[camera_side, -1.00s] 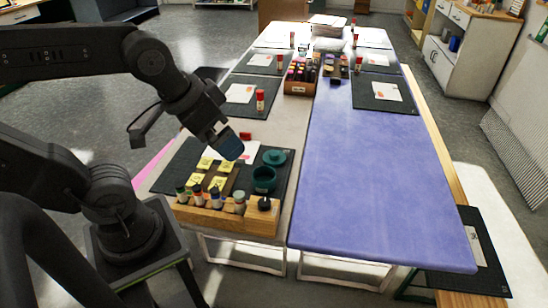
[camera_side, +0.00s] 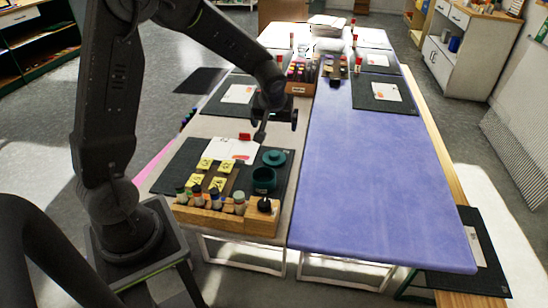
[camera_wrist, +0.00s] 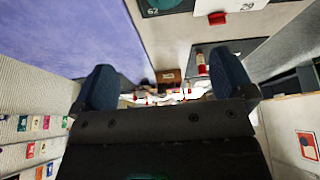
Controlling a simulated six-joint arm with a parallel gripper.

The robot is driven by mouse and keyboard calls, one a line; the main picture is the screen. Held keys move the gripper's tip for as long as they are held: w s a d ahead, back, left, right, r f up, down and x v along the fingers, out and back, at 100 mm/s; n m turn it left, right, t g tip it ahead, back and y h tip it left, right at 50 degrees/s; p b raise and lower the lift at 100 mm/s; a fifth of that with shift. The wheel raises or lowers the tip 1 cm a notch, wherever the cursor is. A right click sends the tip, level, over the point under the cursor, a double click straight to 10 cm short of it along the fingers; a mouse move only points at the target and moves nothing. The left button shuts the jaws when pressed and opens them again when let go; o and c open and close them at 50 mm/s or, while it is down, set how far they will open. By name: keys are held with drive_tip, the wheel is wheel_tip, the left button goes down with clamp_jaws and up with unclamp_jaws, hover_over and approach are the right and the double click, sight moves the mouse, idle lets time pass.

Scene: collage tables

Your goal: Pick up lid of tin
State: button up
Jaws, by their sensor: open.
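The teal lid (camera_side: 274,156), a round disc with a small knob, lies on the dark mat (camera_side: 284,185) just behind the open teal tin (camera_side: 264,184). The tin stands upright behind the wooden paint rack. My gripper (camera_side: 260,135) is above and slightly behind the lid, apart from it, near the white paper sheet (camera_side: 240,150). In the wrist view my gripper (camera_wrist: 165,85) has its two dark blue fingers spread wide with nothing between them.
A wooden rack (camera_side: 225,218) with several paint bottles stands at the mat's front edge. Yellow notes (camera_side: 205,164) lie left of the tin. A red block (camera_side: 244,136) sits behind the paper. The purple table (camera_side: 360,180) to the right is mostly clear.

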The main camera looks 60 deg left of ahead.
drive_tip(key=n, duration=0.2)
hover_over(274, 154)
drive_tip(key=s+d, duration=0.1)
drive_tip(key=d, duration=0.1)
drive_tip(key=shift+g, duration=0.3)
wheel_tip(274, 154, down, 13)
drive_tip(key=shift+a+f, duration=0.1)
drive_tip(key=shift+x, duration=3.1)
drive_tip(key=shift+s, duration=0.15)
drive_tip(key=shift+c, duration=0.5)
drive_tip(key=c, duration=0.6)
